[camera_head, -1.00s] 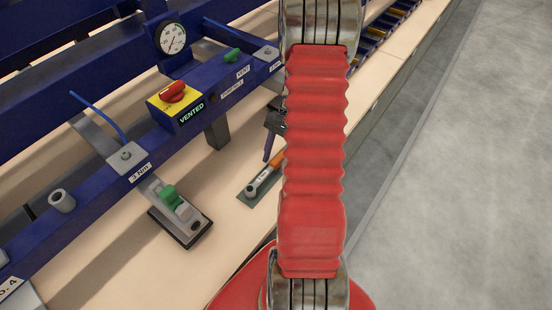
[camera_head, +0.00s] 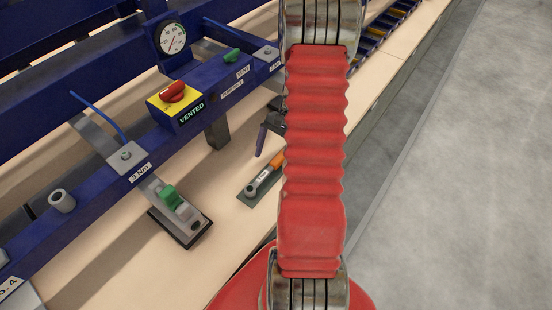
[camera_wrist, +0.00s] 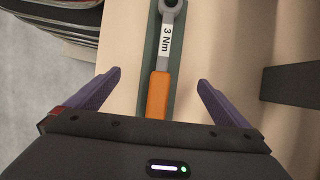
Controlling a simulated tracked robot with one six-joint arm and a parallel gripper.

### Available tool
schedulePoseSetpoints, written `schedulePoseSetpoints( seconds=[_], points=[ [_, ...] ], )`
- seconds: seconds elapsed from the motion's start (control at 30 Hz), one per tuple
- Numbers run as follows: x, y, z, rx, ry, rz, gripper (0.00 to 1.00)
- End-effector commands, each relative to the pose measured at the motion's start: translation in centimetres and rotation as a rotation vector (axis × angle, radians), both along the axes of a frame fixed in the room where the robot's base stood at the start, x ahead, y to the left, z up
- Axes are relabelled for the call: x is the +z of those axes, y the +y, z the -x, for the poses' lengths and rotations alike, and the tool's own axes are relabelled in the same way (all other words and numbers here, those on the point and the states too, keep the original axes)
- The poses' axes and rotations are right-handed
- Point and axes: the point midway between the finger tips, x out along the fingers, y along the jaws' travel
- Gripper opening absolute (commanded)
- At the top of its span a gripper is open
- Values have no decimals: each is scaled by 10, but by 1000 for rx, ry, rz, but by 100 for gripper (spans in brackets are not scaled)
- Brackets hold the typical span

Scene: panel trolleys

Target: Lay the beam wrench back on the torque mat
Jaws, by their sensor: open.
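The beam wrench (camera_head: 264,180) has a grey head, a "3 Nm" label and an orange handle. It lies on the dark green torque mat (camera_head: 243,198) on the bench, its handle end partly hidden behind my arm. In the wrist view the wrench (camera_wrist: 159,92) lies lengthwise on the mat (camera_wrist: 150,58), its head at the top. My gripper (camera_wrist: 159,80) is open and empty, with one purple finger on each side of the orange handle, both apart from it. In the head view one purple finger (camera_head: 262,139) shows beyond the wrench; the rest is hidden by my arm.
A blue beam (camera_head: 85,190) with a gauge (camera_head: 173,38), a red knob on a yellow plate (camera_head: 172,96) and a "VENTED" label runs along the left. Bare bench lies around the mat; grey floor is to the right.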

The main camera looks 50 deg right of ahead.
Motion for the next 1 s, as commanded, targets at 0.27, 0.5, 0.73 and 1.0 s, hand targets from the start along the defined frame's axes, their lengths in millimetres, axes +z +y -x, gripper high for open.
schedulePoseSetpoints(
  seconds=[0.27,0.5,0.73,1.0],
  points=[
    [1,-1,0,0,0,0,100],
    [8,-4,-1,0,-1,1,100],
    [15,-7,-1,0,0,1,100],
    [24,-11,-1,0,0,0,100]
  ],
)
